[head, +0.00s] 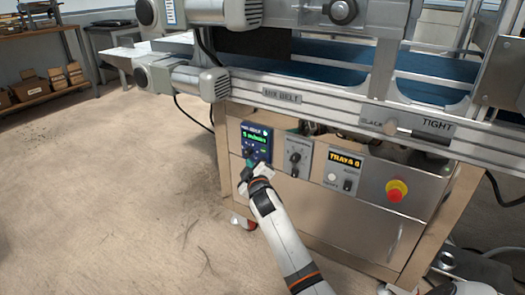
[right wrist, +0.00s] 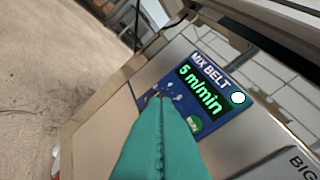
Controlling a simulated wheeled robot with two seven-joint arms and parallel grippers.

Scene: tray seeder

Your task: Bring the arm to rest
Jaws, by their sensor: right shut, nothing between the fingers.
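My right gripper (head: 249,166) is shut and empty, in front of the lower part of the blue MIX BELT panel (head: 257,140). Its teal fingers (right wrist: 158,100) are together in the right wrist view. They hide part of the panel's lower left, including some of its buttons. The panel (right wrist: 222,72) shows "5 m/min" in green, with a green button (right wrist: 194,124) beside the fingers. I cannot tell whether the fingertips touch the panel. My right arm (head: 285,240) reaches up from the bottom of the head view. My left gripper is not in view.
The machine's steel cabinet (head: 390,225) carries a knob panel (head: 297,157), a TRAYS panel (head: 345,172) and a red emergency button (head: 397,190). The conveyor rail (head: 320,106) juts out above. Open floor (head: 110,190) lies left. A shelf with boxes (head: 30,88) stands far left.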

